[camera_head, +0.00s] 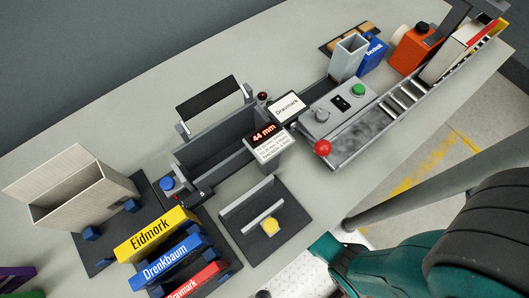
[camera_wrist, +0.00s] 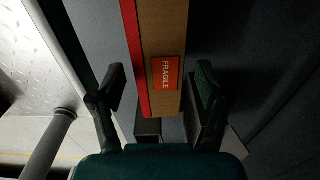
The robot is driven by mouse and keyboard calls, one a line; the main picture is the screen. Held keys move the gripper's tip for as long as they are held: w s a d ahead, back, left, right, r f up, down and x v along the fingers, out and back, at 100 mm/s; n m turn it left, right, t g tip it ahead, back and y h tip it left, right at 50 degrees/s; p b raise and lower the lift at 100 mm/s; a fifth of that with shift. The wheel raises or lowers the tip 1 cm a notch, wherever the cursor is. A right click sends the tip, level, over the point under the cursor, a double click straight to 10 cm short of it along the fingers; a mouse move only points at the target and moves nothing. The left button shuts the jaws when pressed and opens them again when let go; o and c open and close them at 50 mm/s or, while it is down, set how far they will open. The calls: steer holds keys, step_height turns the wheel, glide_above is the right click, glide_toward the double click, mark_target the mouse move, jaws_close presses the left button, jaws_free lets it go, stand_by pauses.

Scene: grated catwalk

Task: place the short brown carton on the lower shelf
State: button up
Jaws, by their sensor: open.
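In the wrist view, a brown carton (camera_wrist: 170,30) with a red band along its left side and a red FRAGILE label stands between the two fingers of my gripper (camera_wrist: 160,84). My gripper is open. A gap shows between the left finger and the carton; the right finger is close to its right side, and I cannot tell whether they touch. The carton's far end is cut off by the top edge. Its full length is hidden, so I cannot tell if it is the short one. My gripper and a lower shelf are not identifiable in the head view.
The head view shows a long grey table (camera_head: 75,113) with an open beige box (camera_head: 85,195), labelled boxes such as the yellow Eidmork (camera_head: 157,234), a grey control panel (camera_head: 338,106) and an orange container (camera_head: 411,50). In the wrist view a grey post (camera_wrist: 50,140) stands left.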

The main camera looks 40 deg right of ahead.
step_height(320, 180, up, 8)
steer(key=shift+a+f, duration=0.15)
steer(key=shift+f, duration=0.1)
stand_by(0.6)
